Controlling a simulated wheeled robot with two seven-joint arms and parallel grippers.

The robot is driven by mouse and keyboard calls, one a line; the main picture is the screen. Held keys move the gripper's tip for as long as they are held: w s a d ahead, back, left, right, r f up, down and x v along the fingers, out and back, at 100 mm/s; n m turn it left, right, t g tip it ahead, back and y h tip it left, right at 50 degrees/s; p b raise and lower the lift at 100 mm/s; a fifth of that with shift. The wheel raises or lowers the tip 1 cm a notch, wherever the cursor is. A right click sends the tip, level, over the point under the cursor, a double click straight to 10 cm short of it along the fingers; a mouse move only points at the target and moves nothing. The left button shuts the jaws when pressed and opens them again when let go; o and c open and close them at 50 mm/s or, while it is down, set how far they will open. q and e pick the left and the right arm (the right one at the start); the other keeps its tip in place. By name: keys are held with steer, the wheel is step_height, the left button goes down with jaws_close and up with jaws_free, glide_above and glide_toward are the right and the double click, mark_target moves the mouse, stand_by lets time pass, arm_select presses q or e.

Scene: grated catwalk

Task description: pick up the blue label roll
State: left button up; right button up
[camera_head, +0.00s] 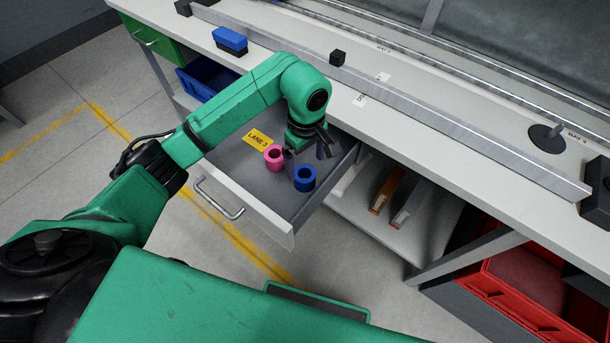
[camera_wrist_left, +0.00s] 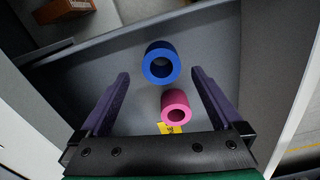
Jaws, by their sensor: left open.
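The blue label roll (camera_head: 304,178) stands in the open grey drawer (camera_head: 258,186), near its front right side in the head view. A pink roll (camera_head: 273,157) stands to its left. My left gripper (camera_head: 306,152) is open and empty above the drawer, behind the two rolls in the head view. In the left wrist view, the open fingers (camera_wrist_left: 160,80) spread to either side. The blue roll (camera_wrist_left: 161,63) shows beyond the fingertips and the pink roll (camera_wrist_left: 176,106) nearer, between the fingers. Neither roll is held. My right gripper is out of view.
A yellow "LANE 3" label (camera_head: 258,138) lies in the drawer. The drawer's handle (camera_head: 218,200) faces my base. The workbench (camera_head: 435,112) with a long metal rail (camera_head: 420,103) lies behind. A red crate (camera_head: 520,270) and boxes (camera_head: 388,190) sit below the bench at right.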

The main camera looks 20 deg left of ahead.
mark_target(305, 176)
arm_select(q)
step_height(305, 176, down, 7)
steer(key=shift+s+a+r+p, duration=0.1)
steer(key=shift+r+p, duration=0.1)
steer(key=shift+p, duration=0.15)
steer(key=c, duration=1.4)
steer(key=shift+r, duration=0.1)
